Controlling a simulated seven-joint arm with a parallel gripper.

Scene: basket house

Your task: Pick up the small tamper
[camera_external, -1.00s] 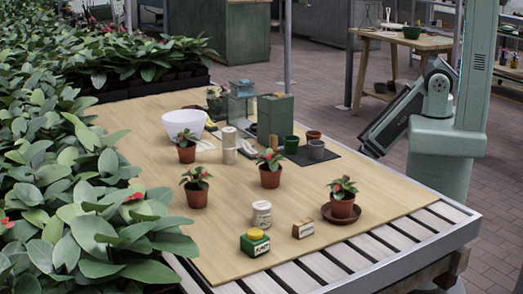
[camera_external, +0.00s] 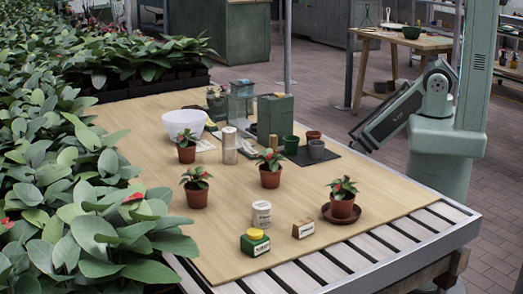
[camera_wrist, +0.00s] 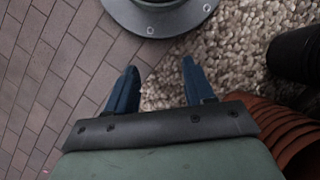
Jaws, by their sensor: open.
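I cannot pick out the small tamper with certainty in either view. A small tan upright thing (camera_external: 273,143) stands in front of the green box (camera_external: 275,115) on the table, too small to identify. In the wrist view my gripper (camera_wrist: 160,82) is open, with its two dark blue fingers apart and nothing between them. It points down past pebbly material and brick floor. In the external view my arm's dark end segment (camera_external: 388,118) hangs at the table's right edge, and the fingers cannot be made out there.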

